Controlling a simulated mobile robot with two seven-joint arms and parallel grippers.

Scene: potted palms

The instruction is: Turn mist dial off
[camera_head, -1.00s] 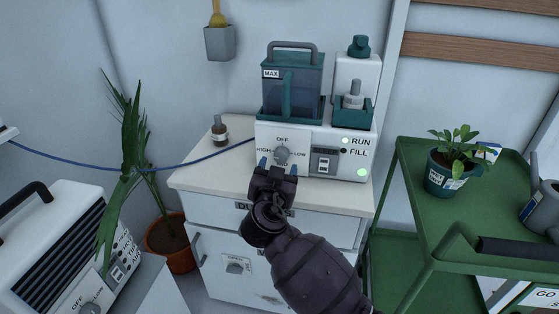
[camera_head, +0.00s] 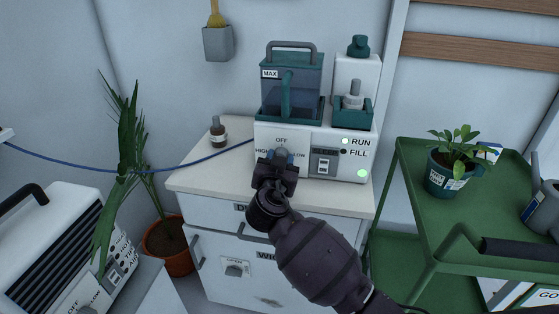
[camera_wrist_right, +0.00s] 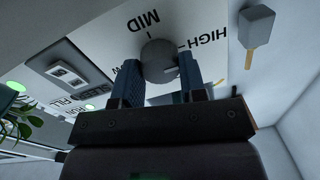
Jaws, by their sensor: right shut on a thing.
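The mist dial is a round grey knob on the front of the white mister (camera_head: 345,160), with OFF above, HIGH at left and LOW at right. In the head view my right gripper (camera_head: 281,154) covers most of it. In the right wrist view, which is upside down, the dial (camera_wrist_right: 158,53) sits between the two blue fingers of my right gripper (camera_wrist_right: 162,78), with MID and HIGH legible. The gripper is shut on the dial. I cannot tell clearly which mark the dial points to. My left gripper is not in view.
The mister stands on a white cabinet (camera_head: 205,177), with a small brown bottle (camera_head: 218,133) left of it. A blue hose (camera_head: 100,170) runs to it from the left. A green cart (camera_head: 410,190) stands close at right.

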